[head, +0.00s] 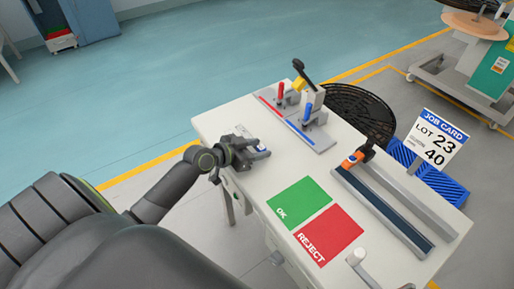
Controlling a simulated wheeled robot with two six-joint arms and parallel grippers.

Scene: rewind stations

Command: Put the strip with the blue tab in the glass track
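A fixture at the back of the white table carries a red-marked lane and a blue-marked lane. A blue upright tab (307,112) stands at the blue lane (300,133), and a red one stands at the red lane. I cannot tell whether the blue tab belongs to a loose strip. A long dark track with metal edges (385,207) lies at the right of the table; I cannot tell whether it is the glass track. My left gripper (255,149) is over the table's left edge, apart from the blue tab. Its finger opening is unclear. My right gripper is not in view.
A green OK pad (300,201) and a red REJECT pad (329,236) lie on the table (225,122). A black lever (300,70) rises at the fixture. An orange piece (352,160) sits at the track's far end. A job card (436,140) stands behind the track.

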